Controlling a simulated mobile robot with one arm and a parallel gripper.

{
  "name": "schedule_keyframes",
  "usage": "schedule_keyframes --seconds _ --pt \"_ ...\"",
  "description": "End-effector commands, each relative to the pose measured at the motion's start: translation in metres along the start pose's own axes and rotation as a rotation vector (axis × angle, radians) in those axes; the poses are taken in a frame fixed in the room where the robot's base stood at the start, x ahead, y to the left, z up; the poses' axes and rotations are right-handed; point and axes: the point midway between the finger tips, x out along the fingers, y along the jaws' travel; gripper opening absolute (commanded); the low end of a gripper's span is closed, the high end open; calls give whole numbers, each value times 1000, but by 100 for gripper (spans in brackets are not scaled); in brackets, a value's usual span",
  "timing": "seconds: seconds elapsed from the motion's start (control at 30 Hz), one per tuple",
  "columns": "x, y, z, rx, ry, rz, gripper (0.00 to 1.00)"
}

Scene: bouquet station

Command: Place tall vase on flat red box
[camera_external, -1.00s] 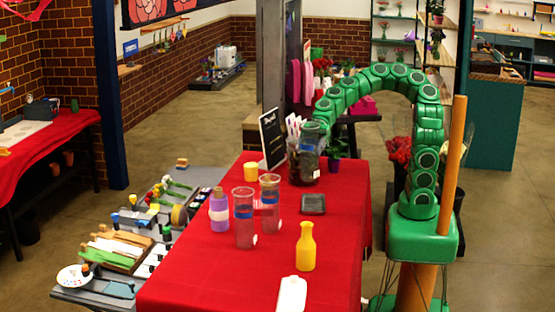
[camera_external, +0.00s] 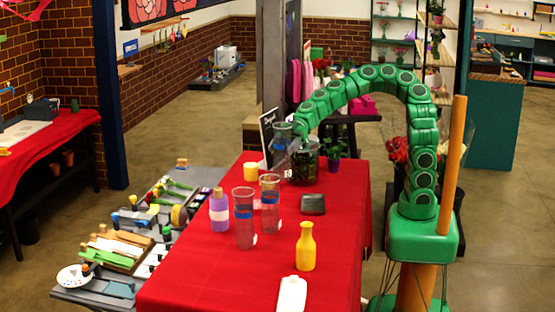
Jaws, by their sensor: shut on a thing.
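My gripper (camera_external: 295,146) is at the far end of the red table, shut on a tall clear vase (camera_external: 282,133) with a blue band. The vase is near upright, just left of a dark glass jar (camera_external: 305,170). I cannot tell whether its base is clear of the things behind it.
On the red table (camera_external: 200,285) stand a purple bottle (camera_external: 219,212), a yellow cup (camera_external: 250,172), a yellow bottle (camera_external: 306,248), a black flat item (camera_external: 313,204) and a white item (camera_external: 292,294). A dark sign (camera_external: 267,130) and a potted plant (camera_external: 334,146) flank the gripper. The right front is clear.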

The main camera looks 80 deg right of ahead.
Motion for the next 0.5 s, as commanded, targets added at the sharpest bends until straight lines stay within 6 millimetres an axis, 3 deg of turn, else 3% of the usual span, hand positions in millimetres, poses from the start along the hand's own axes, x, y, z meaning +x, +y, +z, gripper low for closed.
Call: schedule_keyframes --seconds 0.2,0.5 --pt "22 20 5 0 0 -1 0" --pt "50 39 29 2 0 -2 0"
